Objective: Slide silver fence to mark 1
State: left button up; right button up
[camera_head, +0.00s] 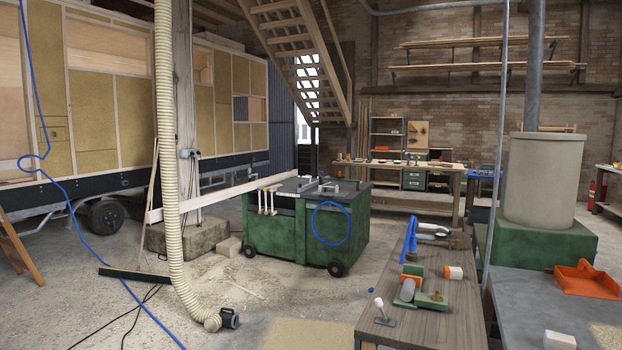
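A green wheeled machine cabinet (286,225) with a dark top stands in the middle of the floor. A small silver-grey piece, which looks like the fence (328,188), lies on its top. It is too small and far off to make out its shape well, and no mark or number on the top is legible. Neither of my grippers is in view.
A wooden bench (432,308) with tools and a grey bench (530,290) with an orange dustpan (586,279) stand at the front right. A ribbed hose (166,150) hangs at the left, and a broom (135,275) and cables lie near it. Floor in front of the cabinet is mostly clear.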

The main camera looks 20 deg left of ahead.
aim_at(301, 189)
jog(key=i+j+u, duration=0.65)
jog(key=i, duration=0.2)
jog(key=i+j+u, duration=0.25)
jog(key=i, duration=0.45)
jog(key=i+u, duration=0.3)
jog(key=i, duration=0.4)
jog(key=i+l+z, duration=0.15)
jog(key=i+z, duration=0.15)
jog(key=i, duration=0.25)
jog(key=i+z, duration=0.3)
jog(key=i, duration=0.2)
jog(key=i+j+z, duration=0.1)
jog(key=i+z, duration=0.2)
jog(key=i, duration=0.25)
jog(key=i+j+z, duration=0.3)
jog(key=i, duration=0.25)
jog(key=i+u, duration=0.1)
jog(key=i, duration=0.6)
jog(key=i+l+u, duration=0.1)
jog(key=i, duration=0.6)
jog(key=i+l+u, duration=0.1)
jog(key=i+l, duration=0.15)
jog(key=i, duration=0.5)
